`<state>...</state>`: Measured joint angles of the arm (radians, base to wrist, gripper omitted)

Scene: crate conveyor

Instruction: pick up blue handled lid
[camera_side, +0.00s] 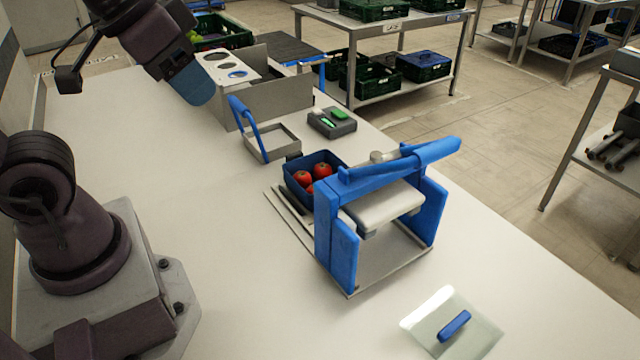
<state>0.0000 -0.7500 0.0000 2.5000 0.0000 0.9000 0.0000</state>
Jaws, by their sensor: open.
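The lid (425,322) is a clear, flat, square plate with a blue bar handle (454,325) on top. It lies flat on the white table at the front right, in front of the blue press. My gripper (200,92) is at the upper left, high above the far part of the table and well away from the lid. Its fingers show as a blue end pointing down and right, and I see nothing held in it.
A blue press (330,225) stands between my gripper and the lid. Behind it are a blue punnet (300,197) with red tomatoes, a tray with a blue handle (245,117), a dark scale (332,123) and a metal holder (275,98).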

